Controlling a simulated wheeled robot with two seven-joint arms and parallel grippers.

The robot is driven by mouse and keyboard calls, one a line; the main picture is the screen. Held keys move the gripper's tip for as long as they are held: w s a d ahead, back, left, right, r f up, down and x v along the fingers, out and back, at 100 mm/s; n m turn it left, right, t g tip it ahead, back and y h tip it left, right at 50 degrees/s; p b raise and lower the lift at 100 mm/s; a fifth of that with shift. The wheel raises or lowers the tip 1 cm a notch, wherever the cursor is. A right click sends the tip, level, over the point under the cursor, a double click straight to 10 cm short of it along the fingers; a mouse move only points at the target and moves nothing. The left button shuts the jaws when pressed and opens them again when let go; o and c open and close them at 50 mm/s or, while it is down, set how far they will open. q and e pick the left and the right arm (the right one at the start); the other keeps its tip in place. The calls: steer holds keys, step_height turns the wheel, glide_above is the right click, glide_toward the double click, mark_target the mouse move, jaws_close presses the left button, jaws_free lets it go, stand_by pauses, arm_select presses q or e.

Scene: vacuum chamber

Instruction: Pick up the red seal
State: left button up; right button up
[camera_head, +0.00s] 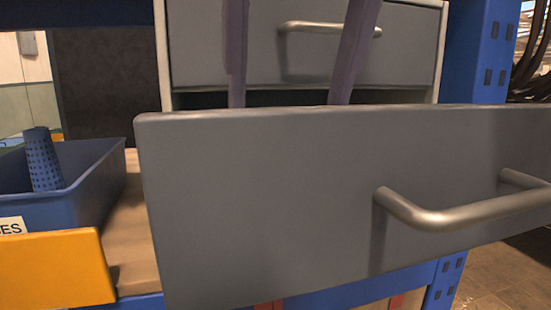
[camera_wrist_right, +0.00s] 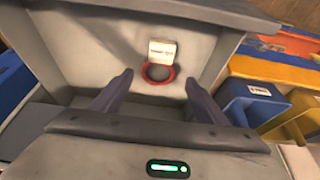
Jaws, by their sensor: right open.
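The red seal (camera_wrist_right: 158,82) is a thin red ring lying on the floor of the open grey drawer (camera_head: 260,190), seen in the right wrist view. Its upper edge lies at the lower end of a small white card or box with print (camera_wrist_right: 162,50). My right gripper (camera_wrist_right: 160,76) is open, with its two purple fingers apart on either side of the ring in that view. In the head view the fingers (camera_head: 288,98) reach down behind the drawer front, which hides their tips and the seal. My left gripper is not in view.
The drawer front with its metal handle (camera_head: 450,213) stands pulled out. A closed drawer (camera_head: 400,50) is above and behind. At left are a blue bin (camera_head: 100,180) holding a blue perforated tube (camera_head: 42,160), and an orange panel (camera_head: 55,272).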

steer(key=x, duration=0.3)
steer(key=shift+w+f+b, duration=0.1)
steer(key=shift+f+b, duration=0.2)
steer(key=x, duration=0.3)
steer(key=b+x, duration=0.1)
steer(key=shift+s+d+f, duration=0.1)
steer(key=shift+s+f, duration=0.15)
steer(key=shift+f, duration=0.3)
steer(key=shift+w+f, duration=0.1)
steer(key=shift+f, duration=0.1)
steer(key=c, duration=1.2)
